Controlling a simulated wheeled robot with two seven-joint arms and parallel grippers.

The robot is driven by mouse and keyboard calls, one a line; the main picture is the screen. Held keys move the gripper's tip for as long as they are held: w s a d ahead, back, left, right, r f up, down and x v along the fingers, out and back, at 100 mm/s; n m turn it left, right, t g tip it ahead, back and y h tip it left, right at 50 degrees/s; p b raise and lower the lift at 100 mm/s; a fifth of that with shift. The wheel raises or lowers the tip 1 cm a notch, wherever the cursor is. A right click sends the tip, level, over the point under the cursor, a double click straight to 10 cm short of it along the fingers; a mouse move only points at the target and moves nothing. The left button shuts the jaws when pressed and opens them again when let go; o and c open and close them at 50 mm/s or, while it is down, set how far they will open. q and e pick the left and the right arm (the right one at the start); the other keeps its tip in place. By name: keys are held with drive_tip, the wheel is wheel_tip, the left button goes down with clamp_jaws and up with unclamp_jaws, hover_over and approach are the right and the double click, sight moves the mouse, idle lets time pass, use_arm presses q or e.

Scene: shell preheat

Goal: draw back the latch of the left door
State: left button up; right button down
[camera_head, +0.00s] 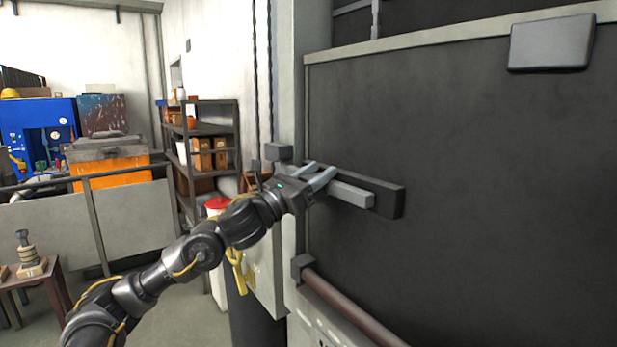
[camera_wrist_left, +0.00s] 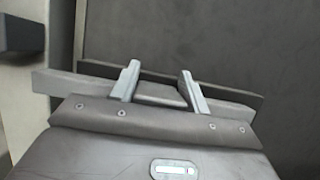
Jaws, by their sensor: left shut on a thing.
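The left door (camera_head: 480,170) is a large dark panel that fills the right of the head view. Its latch is a light grey bar (camera_head: 352,193) lying across a dark backing plate (camera_head: 391,197) near the door's left edge. My left gripper (camera_head: 322,172) is at the bar, with its two pale fingers shut on it. In the left wrist view the fingers (camera_wrist_left: 160,72) straddle a grey middle piece, and the latch bar (camera_wrist_left: 58,83) runs out past them on both sides. The gripper body hides part of the bar. My right gripper is not in view.
A brown horizontal rail (camera_head: 345,308) runs below the latch. A grey block (camera_head: 551,43) sits high on the door. Pale frame posts (camera_head: 300,80) stand left of it. A shelf with boxes (camera_head: 205,150), an orange bin (camera_head: 110,165) and a small table (camera_head: 35,275) are farther left.

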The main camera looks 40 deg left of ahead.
use_arm(q)
drive_tip(key=shift+d, duration=0.1)
drive_tip(key=o, duration=1.1)
drive_tip(key=shift+c, duration=0.2)
drive_tip(key=o, duration=0.3)
drive_tip(key=shift+d, duration=0.2)
drive_tip(key=shift+o, duration=0.2)
drive_tip(key=shift+a, duration=0.15)
drive_tip(key=shift+s+a+f+b, duration=0.1)
drive_tip(key=shift+s+f+b, duration=0.15)
drive_tip(key=shift+b, duration=0.05)
drive_tip(key=b+v, duration=1)
drive_tip(key=b, duration=0.1)
drive_tip(key=shift+s+r+b, duration=0.2)
drive_tip(key=shift+b, duration=0.15)
